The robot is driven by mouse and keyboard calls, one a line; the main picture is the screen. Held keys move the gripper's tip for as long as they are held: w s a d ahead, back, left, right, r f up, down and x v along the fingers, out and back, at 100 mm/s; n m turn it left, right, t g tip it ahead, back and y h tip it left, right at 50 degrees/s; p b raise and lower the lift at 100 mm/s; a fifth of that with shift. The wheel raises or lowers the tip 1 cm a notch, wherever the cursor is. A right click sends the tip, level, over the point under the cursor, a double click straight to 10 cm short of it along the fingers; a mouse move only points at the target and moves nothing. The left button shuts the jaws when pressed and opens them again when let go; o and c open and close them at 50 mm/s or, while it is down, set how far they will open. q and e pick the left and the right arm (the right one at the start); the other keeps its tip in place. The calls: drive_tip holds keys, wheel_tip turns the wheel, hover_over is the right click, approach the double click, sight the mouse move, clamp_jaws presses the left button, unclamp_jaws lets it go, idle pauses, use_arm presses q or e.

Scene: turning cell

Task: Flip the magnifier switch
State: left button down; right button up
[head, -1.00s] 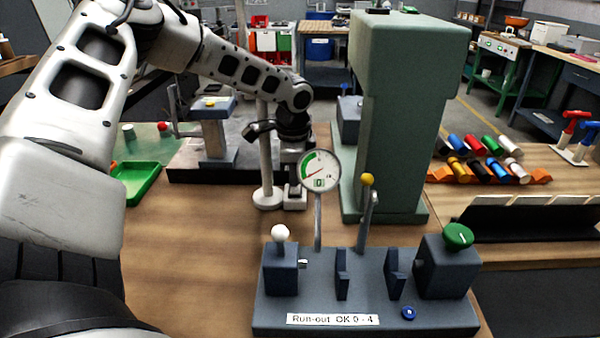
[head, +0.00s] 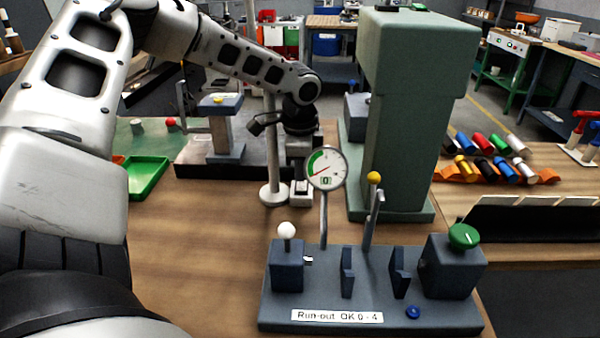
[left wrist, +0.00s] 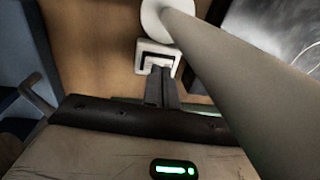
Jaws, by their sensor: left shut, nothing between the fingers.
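The magnifier switch is a small white box (head: 301,199) with a dark-edged top, on the bench beside the white round foot (head: 273,194) of a post. In the left wrist view the white switch (left wrist: 145,48) shows just beyond my fingertips. My left gripper (head: 301,180) points down over it, shut and empty; its fingers (left wrist: 161,72) overlap the near edge of the switch in the left wrist view. I cannot tell whether they touch it. The fingers hide part of the switch's top. My right gripper is not in view.
The pale post (left wrist: 240,75) stands close beside my left gripper. A run-out fixture (head: 370,312) with a dial gauge (head: 326,168) is in front. A green press-like column (head: 395,150) stands to the right, a green tray (head: 147,178) to the left. The bench between tray and fixture is clear.

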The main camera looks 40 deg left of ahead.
sight(300, 189)
use_arm(q)
wheel_tip(300, 189, up, 11)
drive_tip(key=s+d, duration=0.1)
drive_tip(key=shift+f, duration=0.15)
idle(0.3)
